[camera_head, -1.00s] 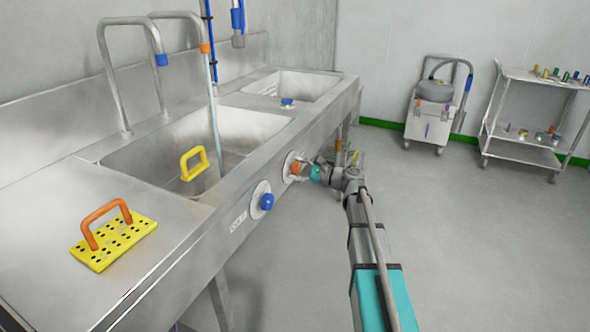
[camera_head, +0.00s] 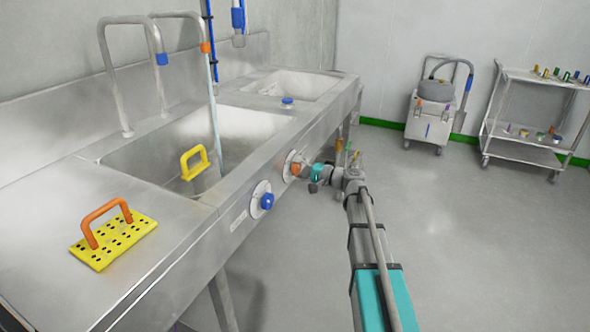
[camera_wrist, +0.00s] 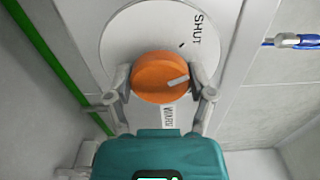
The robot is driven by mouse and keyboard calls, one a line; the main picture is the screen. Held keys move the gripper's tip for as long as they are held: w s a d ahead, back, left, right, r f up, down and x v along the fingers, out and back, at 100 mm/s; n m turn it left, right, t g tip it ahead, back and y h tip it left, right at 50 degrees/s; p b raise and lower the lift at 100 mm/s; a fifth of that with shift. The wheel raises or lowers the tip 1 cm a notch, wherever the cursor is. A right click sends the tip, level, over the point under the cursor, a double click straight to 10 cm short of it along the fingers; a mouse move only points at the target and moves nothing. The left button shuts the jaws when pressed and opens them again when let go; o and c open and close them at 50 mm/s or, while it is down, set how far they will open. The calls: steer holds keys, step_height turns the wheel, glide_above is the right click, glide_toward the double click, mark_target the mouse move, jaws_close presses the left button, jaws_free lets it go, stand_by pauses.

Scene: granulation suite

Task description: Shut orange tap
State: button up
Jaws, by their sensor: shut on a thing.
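The orange tap (camera_wrist: 160,75) is a round knob on a white round plate (camera_wrist: 125,30) on the sink's front. In the wrist view my gripper (camera_wrist: 161,82) has one finger on each side of the knob and is shut on it. The knob's white pointer line aims right and slightly up, away from the SHUT mark (camera_wrist: 181,45) at upper right. Another label (camera_wrist: 165,117) below the knob is partly hidden. In the head view the orange tap (camera_head: 295,169) is partly covered by my gripper (camera_head: 302,171). A thin pale stream (camera_head: 214,110) runs from the orange-collared spout (camera_head: 205,47) into the large basin.
A blue tap (camera_head: 267,201) sits left of the orange one. A blue-collared spout (camera_head: 161,59) stands over the large basin (camera_head: 235,125). A yellow perforated plate (camera_head: 125,245) lies on the counter. A wheeled vacuum (camera_head: 430,120) and steel trolley (camera_head: 525,145) stand behind; floor between is clear.

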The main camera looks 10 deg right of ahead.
steer(key=shift+d+f+n, duration=0.1)
steer(key=shift+d+n, duration=0.1)
steer(key=shift+n, duration=1.7)
steer(key=o, duration=1)
steer(key=shift+o, duration=0.5)
steer(key=shift+a, duration=0.1)
steer(key=shift+s, duration=0.1)
steer(key=v, duration=1.2)
